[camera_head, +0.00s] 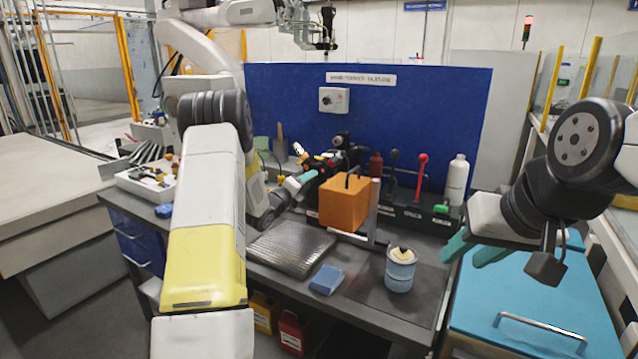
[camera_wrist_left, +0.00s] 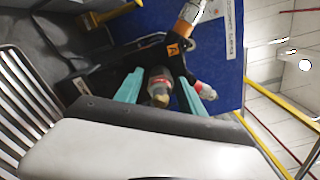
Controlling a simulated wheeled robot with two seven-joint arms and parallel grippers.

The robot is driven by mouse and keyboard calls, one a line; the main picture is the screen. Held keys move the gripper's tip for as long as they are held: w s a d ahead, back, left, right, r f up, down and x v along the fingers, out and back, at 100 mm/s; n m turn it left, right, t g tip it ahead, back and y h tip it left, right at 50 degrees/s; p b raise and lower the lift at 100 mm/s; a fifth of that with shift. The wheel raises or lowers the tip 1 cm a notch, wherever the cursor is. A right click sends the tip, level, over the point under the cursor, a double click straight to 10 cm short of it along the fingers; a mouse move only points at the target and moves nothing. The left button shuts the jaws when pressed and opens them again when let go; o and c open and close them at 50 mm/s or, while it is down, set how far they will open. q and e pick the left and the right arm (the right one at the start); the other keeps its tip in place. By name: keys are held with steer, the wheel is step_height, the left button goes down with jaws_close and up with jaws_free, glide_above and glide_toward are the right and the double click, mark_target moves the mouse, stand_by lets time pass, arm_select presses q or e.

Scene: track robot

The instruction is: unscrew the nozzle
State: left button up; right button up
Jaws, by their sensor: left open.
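In the left wrist view, a dark cylindrical torch end with a red band and a tan, brass-like tip, apparently the nozzle (camera_wrist_left: 158,92), points toward my left gripper (camera_wrist_left: 160,98). The gripper's two teal fingers stand apart on either side of it, with visible gaps. In the head view, my left gripper (camera_head: 308,178) reaches to the black and red torch cluster behind the bench's middle, and the nozzle is too small to make out there. My right gripper (camera_head: 474,254) hangs at the right above the blue cabinet, its teal fingers apart and empty.
An orange block (camera_head: 343,204) stands just right of my left gripper. A ribbed metal plate (camera_head: 290,248), a blue sponge (camera_head: 327,280) and a light blue tin (camera_head: 400,272) are on the bench front. A white bottle (camera_head: 456,180) stands in the black rack. A blue panel (camera_head: 430,110) closes the back.

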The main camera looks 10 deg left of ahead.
arm_select(q)
steer(key=shift+w+d, duration=0.1)
steer(key=shift+w, duration=0.2)
steer(key=shift+s, duration=0.1)
steer(key=shift+v, duration=0.8)
stand_by(0.5)
steer(key=m, duration=0.6)
steer(key=shift+d+m, duration=0.1)
steer(key=shift+m, duration=0.3)
steer(key=m, duration=0.5)
